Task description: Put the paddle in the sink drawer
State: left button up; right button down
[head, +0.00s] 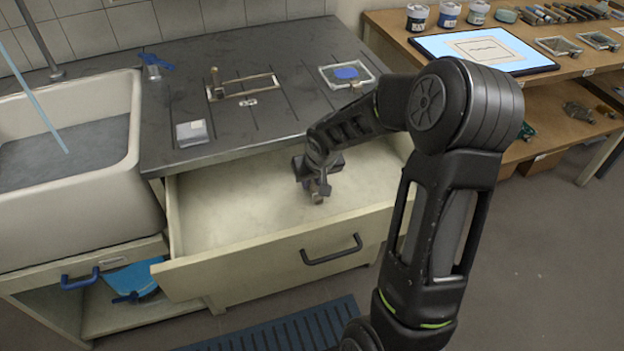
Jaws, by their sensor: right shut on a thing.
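The open drawer (240,200) under the dark counter beside the sink is pulled out, with a pale, otherwise empty floor and a black handle on its front. My right gripper (318,192) reaches down over the inside of this drawer, right of its middle. It is shut on a small grey-brown thing, which I take to be the paddle (318,198). The gripper and wrist hide most of it, and I cannot tell whether it touches the drawer floor. My left gripper is not in view.
A white sink (140,150) stands at the left, above a compartment with a blue handle (80,279). The counter (270,50) holds frames and a small white block (192,132). A wooden shelf unit (545,80) stands at the right. A blue mat (275,331) lies in front.

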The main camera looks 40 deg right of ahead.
jog(key=shift+f, duration=0.15)
jog(key=c, duration=1.3)
grip_release()
jog(key=shift+r, duration=0.4)
jog(key=v, duration=1.1)
jog(key=shift+r, duration=0.25)
jog(key=shift+s+a, duration=0.15)
